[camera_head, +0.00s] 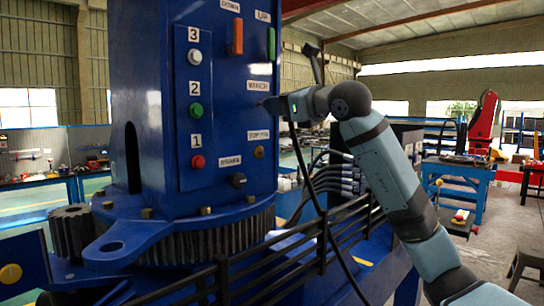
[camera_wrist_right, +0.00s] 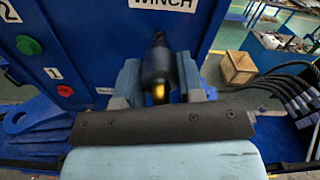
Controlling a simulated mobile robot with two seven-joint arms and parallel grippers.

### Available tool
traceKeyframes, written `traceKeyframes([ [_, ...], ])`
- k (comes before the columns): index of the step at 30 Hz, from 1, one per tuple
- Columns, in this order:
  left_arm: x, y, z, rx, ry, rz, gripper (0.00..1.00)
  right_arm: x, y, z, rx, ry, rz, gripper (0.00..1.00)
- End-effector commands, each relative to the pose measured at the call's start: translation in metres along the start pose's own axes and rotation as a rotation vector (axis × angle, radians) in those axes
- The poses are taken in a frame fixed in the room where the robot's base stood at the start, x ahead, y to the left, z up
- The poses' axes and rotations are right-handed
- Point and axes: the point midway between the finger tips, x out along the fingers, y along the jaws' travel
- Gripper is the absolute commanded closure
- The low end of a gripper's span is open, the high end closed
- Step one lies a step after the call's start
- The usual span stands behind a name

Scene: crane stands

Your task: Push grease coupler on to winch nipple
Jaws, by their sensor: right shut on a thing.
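My right gripper (camera_head: 276,106) is at the blue column's panel, just below the WINCH label (camera_head: 258,86). In the right wrist view my right gripper (camera_wrist_right: 158,88) is shut on the grease coupler (camera_wrist_right: 156,66), a dark cylinder with a brass-coloured part, which points at the panel under the WINCH label (camera_wrist_right: 165,4). The winch nipple is hidden behind the coupler and gripper, so I cannot tell whether they touch. A black hose (camera_head: 312,190) hangs from the gripper. My left gripper is not in view.
The blue column (camera_head: 150,90) carries numbered buttons, including a green button (camera_head: 195,110) and a red button (camera_head: 198,161). Two further fittings (camera_head: 259,152) sit lower on the panel. Below are a toothed ring (camera_head: 215,240), a black railing (camera_head: 290,258) and black hoses (camera_head: 335,180).

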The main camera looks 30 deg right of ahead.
Motion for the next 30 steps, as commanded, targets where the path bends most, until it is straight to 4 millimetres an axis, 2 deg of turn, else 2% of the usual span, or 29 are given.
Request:
traceKeyframes([
  [28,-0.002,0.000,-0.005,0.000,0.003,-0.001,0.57,0.019,0.000,0.001,0.000,-0.001,0.000,0.95],
  [29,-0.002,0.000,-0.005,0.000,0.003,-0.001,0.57,0.020,0.000,0.001,0.000,-0.001,0.000,0.62],
  [30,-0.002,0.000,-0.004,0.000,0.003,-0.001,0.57,0.019,0.000,0.001,0.000,-0.001,0.000,0.53],
])
